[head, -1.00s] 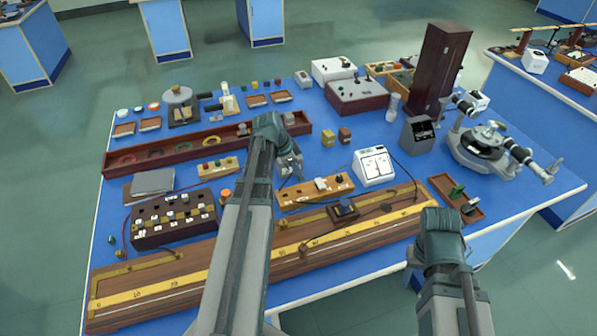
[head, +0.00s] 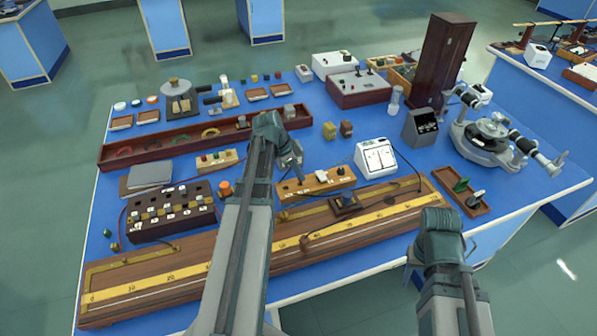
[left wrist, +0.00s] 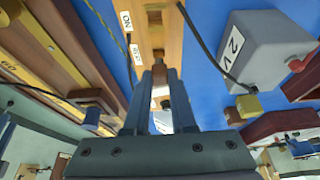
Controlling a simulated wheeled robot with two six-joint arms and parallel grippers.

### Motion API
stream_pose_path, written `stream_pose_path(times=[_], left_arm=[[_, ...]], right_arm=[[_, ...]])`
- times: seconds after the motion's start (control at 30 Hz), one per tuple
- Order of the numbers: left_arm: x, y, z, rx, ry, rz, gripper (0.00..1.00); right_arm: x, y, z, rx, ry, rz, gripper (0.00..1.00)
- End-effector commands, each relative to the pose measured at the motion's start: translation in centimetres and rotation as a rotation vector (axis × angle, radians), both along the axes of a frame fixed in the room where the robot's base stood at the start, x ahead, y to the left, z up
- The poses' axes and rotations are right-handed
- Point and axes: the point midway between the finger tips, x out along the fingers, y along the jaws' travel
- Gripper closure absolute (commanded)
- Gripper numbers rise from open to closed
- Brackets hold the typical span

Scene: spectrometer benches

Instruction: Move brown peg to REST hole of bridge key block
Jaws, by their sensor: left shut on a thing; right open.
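The bridge key block (head: 315,184) is a light wooden block with dark and white parts on top, lying behind the long metre bridge. In the left wrist view the block (left wrist: 146,38) shows white labels, one reading NO. My left gripper (head: 299,177) is over the left part of the block. In the left wrist view the left gripper (left wrist: 161,72) is shut on the brown peg (left wrist: 160,91), which shows partly between the fingers. The fingers hide the peg's lower end, and I cannot tell whether it is in a hole.
A white meter (head: 375,156) stands right of the block; a grey 2 V box (left wrist: 262,50) shows in the left wrist view. The long metre bridge (head: 190,280) lies in front. A dark plug box (head: 170,212) is at left. Thin cables run beside the block.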

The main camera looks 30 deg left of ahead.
Motion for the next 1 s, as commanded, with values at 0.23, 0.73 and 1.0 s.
stream_pose_path(times=[0.23, 0.73, 1.0], left_arm=[[0.0, 0.0, -1.8, 0.000, 0.000, 0.000, 1.00], [0.0, 0.0, -2.6, 0.000, 0.000, 0.000, 1.00], [0.0, 0.0, -2.6, 0.000, 0.000, 0.000, 0.42]], right_arm=[[0.0, 0.0, -1.8, 0.000, 0.000, 0.000, 0.50], [0.0, 0.0, -2.6, 0.000, 0.000, 0.000, 0.50], [0.0, 0.0, -2.6, 0.000, 0.000, 0.000, 0.50]])
